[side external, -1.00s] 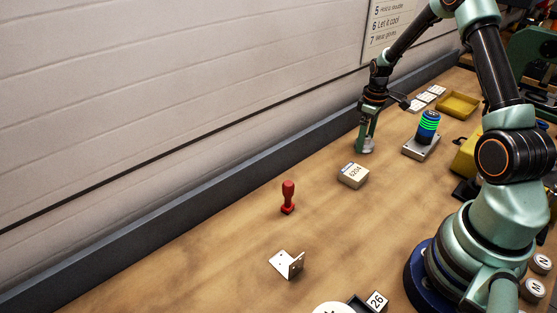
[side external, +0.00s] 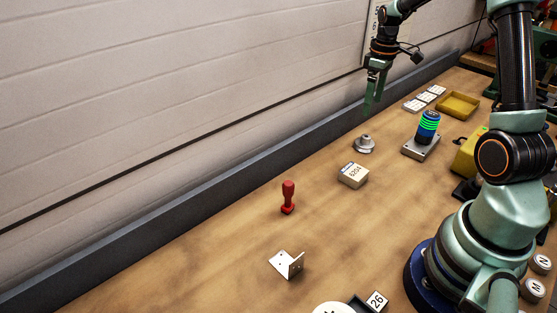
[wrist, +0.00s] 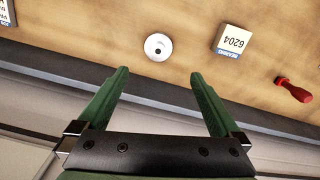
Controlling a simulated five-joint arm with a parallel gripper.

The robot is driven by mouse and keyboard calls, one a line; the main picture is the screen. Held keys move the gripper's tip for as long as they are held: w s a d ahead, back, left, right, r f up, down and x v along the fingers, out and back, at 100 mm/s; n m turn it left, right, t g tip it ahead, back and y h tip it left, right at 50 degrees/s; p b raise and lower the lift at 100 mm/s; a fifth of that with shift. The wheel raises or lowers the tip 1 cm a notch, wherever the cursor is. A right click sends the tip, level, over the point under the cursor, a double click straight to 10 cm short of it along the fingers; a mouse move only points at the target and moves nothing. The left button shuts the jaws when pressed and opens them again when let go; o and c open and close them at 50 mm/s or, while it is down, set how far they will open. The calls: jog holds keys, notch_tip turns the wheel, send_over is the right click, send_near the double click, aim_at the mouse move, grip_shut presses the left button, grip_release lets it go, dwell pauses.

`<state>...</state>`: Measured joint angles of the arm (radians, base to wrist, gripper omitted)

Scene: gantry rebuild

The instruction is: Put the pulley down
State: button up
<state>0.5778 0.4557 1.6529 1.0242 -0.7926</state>
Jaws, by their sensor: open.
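The pulley (side external: 364,144) is a small grey metal piece with a hub on top. It stands upright on the wooden bench near the back ledge, behind the bearing box. In the wrist view the pulley (wrist: 158,47) shows from above as a pale disc with a dark centre, beyond the fingertips. My gripper (side external: 372,108) is raised above the pulley and slightly towards the wall, apart from it. In the wrist view my gripper (wrist: 160,75) has its two green fingers spread wide, with nothing between them.
A white box marked 6204 (side external: 353,175) lies close to the pulley. A red-handled stamp (side external: 288,197), a metal angle bracket (side external: 287,264), a lit green-and-blue beacon (side external: 428,127) and a yellow tray (side external: 458,105) stand on the bench. The dark ledge (side external: 240,179) runs along the wall.

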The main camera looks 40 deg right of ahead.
jog(key=s+a+r+m+t, duration=0.1)
jog(key=s+a+r, duration=0.3)
jog(key=a, duration=0.8)
jog(key=s+a+r+m+t, duration=0.1)
jog(key=s+a+r+t, duration=0.3)
jog(key=a+r, duration=0.3)
jog(key=s+a, duration=0.1)
jog(key=a, duration=0.4)
jog(key=shift+a+r+t, duration=0.15)
jog(key=shift+a+t, duration=0.1)
jog(key=shift+t, duration=0.05)
